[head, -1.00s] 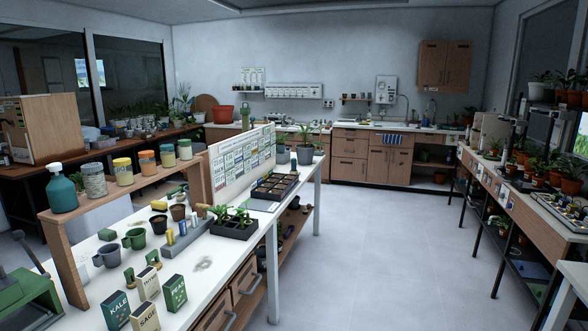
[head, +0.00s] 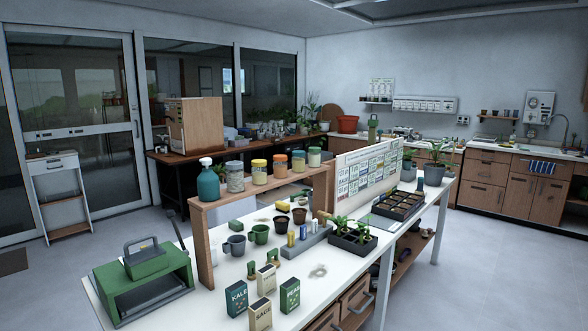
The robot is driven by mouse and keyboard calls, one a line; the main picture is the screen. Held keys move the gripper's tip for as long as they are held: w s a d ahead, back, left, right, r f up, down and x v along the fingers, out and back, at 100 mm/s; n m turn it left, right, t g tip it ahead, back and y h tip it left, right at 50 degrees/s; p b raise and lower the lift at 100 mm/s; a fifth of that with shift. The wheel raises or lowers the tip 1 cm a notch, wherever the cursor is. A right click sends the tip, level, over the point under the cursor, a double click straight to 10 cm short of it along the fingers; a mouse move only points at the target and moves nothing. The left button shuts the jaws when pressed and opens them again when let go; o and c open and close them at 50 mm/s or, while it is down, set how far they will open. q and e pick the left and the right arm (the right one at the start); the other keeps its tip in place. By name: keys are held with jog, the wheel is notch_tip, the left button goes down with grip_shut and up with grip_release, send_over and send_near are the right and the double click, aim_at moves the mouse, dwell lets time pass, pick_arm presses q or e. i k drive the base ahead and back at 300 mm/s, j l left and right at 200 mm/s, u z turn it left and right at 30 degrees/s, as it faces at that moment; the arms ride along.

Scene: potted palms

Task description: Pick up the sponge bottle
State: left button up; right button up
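No thing is plainly a sponge bottle. A teal bottle with a white top (head: 208,184) stands upright at the left end of the wooden shelf (head: 190,204) over the white bench. A small yellow block (head: 281,206), perhaps a sponge, lies on the bench behind the dark pots. Neither of my grippers is in view.
Several lidded jars (head: 259,172) stand beside the bottle. A green metal box (head: 146,276) sits at the bench's left end. Mugs (head: 259,234), seed boxes (head: 289,295) and a seedling tray (head: 352,240) fill the bench (head: 325,290). Grey floor (head: 480,270) is clear on the right.

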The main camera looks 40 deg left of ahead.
aim_at(420, 186)
jog(key=i+l+u, duration=0.15)
jog(key=u, duration=0.2)
jog(key=i+l+u, duration=0.35)
jog(key=l+u, duration=0.1)
jog(key=u, duration=0.25)
jog(key=i+l, duration=0.15)
jog(key=l, duration=0.15)
jog(key=i+l+u, duration=0.1)
jog(key=l, duration=0.2)
jog(key=i+l, duration=0.15)
jog(key=l, duration=0.15)
jog(key=i+l+u, duration=0.1)
jog(key=l, duration=0.2)
jog(key=i+l, duration=0.25)
jog(key=l, duration=0.15)
jog(key=i+l+u, duration=0.1)
jog(key=l, duration=0.3)
jog(key=i+l, duration=0.35)
jog(key=l+u, duration=0.05)
